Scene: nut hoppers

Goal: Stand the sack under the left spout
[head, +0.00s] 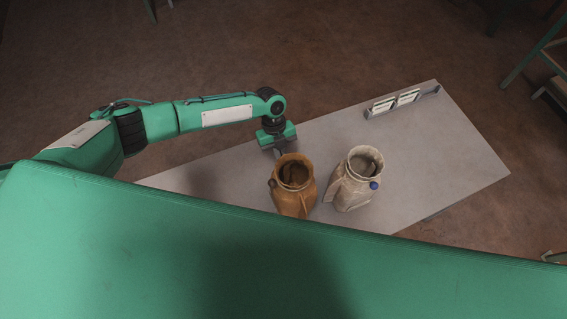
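A brown sack (292,199) stands upright and open-mouthed on the grey table, with its rim rolled and a dark hollow inside. A pale sack (350,191) with a blue round spot on its side stands just to its right, also open at the top. My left gripper (280,152) points down at the back-left of the brown sack's rim. Its fingers are small and partly hidden, so I cannot tell whether they are open or touching the sack. My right gripper is not in view. No spout shows in this view.
The grey table (455,160) is clear to the right of the sacks. A low rack with white cards (408,97) stands at its far right edge. A green-framed stand (535,50) is on the brown floor at the upper right. The table's near-left part is hidden.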

